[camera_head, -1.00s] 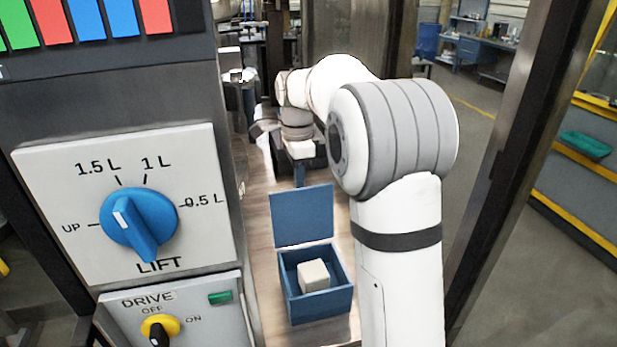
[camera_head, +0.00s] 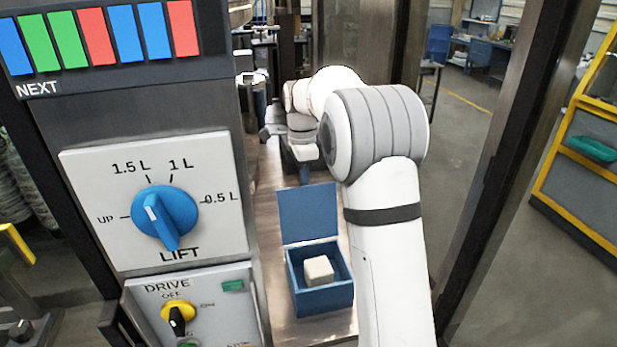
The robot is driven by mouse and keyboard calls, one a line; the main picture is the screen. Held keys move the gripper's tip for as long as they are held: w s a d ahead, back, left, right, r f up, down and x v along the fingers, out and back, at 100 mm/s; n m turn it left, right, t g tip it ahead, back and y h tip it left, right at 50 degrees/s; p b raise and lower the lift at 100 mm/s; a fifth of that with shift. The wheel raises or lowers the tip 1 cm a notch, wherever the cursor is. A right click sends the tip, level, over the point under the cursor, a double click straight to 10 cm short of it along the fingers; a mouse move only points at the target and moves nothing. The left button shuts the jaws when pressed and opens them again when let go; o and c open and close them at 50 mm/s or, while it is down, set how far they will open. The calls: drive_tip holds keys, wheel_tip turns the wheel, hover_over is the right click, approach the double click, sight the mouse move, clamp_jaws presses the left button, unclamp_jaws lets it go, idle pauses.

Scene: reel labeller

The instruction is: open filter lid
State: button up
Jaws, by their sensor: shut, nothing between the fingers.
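A blue box (camera_head: 322,297) stands on the wooden bench top right of the control panel. A pale cube-shaped block (camera_head: 318,270) sits inside it. Its blue lid (camera_head: 307,213) stands upright, open, at the box's far side. My gripper (camera_head: 303,175) points down at the lid's top edge, with a small blue finger part showing. It is shut and empty. The lid may hide its fingertips, and I cannot tell whether they touch the lid.
Coloured tiles (camera_head: 97,35) sit above. A dark post (camera_head: 505,160) stands right of my arm. Open floor lies beyond.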

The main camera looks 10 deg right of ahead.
drive_tip(key=o, duration=0.6)
drive_tip(key=w, duration=0.2)
drive_tip(key=w+f, duration=0.1)
drive_tip(key=w, duration=0.2)
drive_tip(key=shift+w+a+f+p, duration=0.3)
drive_tip(key=shift+a+f+p, duration=0.05)
drive_tip(key=shift+a+f, duration=0.05)
drive_tip(key=o, duration=0.3)
drive_tip(key=shift+w+f, duration=0.15)
drive_tip(key=shift+w, duration=0.15)
drive_tip(key=shift+s+d+r, duration=0.1)
drive_tip(key=shift+s+r, duration=0.1)
drive_tip(key=shift+s, duration=0.15)
drive_tip(key=c, duration=0.3)
drive_tip(key=shift+w, duration=0.1)
drive_tip(key=shift+c, duration=0.8)
wheel_tip(320, 180, up, 7)
drive_tip(key=w+b, duration=0.1)
drive_tip(key=w, duration=0.2)
drive_tip(key=shift+d+r, duration=0.1)
